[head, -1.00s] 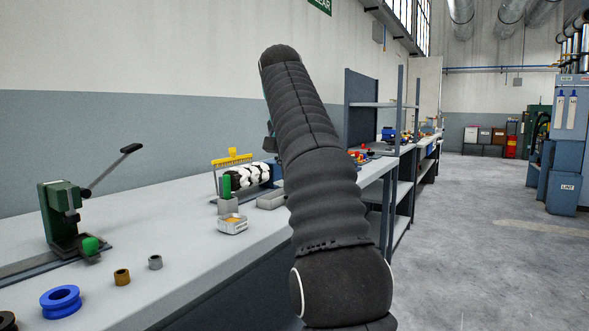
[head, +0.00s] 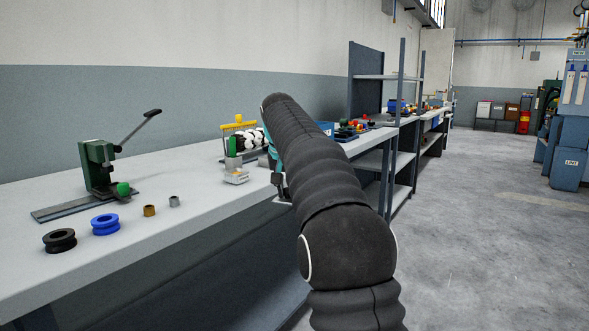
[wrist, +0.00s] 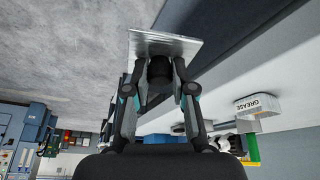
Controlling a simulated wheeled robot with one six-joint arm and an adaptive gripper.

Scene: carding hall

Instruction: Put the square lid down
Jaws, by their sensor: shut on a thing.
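The square lid is a flat, shiny grey plate (wrist: 170,45), seen at the top of the wrist view. My gripper (wrist: 161,72) is shut on it, with fingers on both sides of a dark part beneath the plate. In the head view my arm hides most of the gripper; a dark finger part (head: 278,180) shows by the bench's front edge. In the wrist view the lid overlaps the floor and the dark bench side, apart from the bench top.
Bare bench top lies between bushings and tin. Floor (head: 480,220) is clear at right.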

